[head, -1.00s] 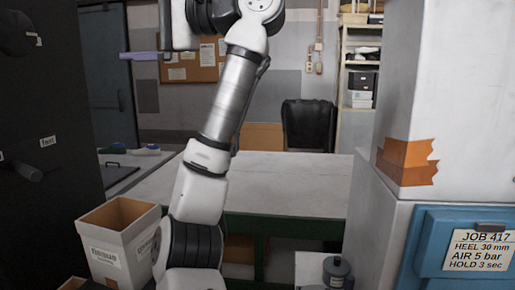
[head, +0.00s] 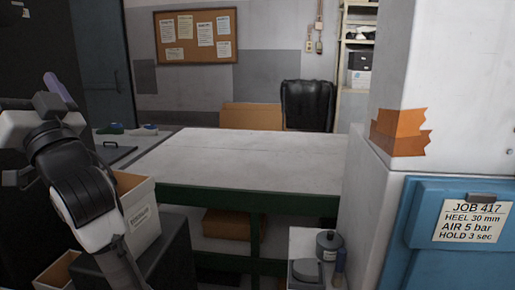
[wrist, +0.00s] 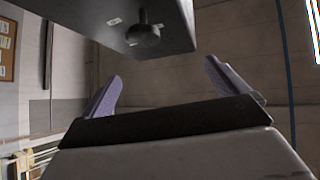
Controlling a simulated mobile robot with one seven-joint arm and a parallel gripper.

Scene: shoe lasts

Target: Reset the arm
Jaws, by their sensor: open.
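My gripper shows at the left edge of the head view, with one purple finger (head: 58,90) pointing up and back. In the wrist view my gripper (wrist: 162,82) has its two purple fingers spread wide apart with nothing between them. My arm is folded low at the left of the head view, in front of a cream box. The other finger is hidden in the head view.
A dark machine with a round knob (wrist: 143,33) is close beyond the fingers. The white-topped table (head: 240,155) is mostly bare. The labelled cream box (head: 140,215) stands beside my arm. A blue panel (head: 455,235) and white column (head: 410,75) stand at right.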

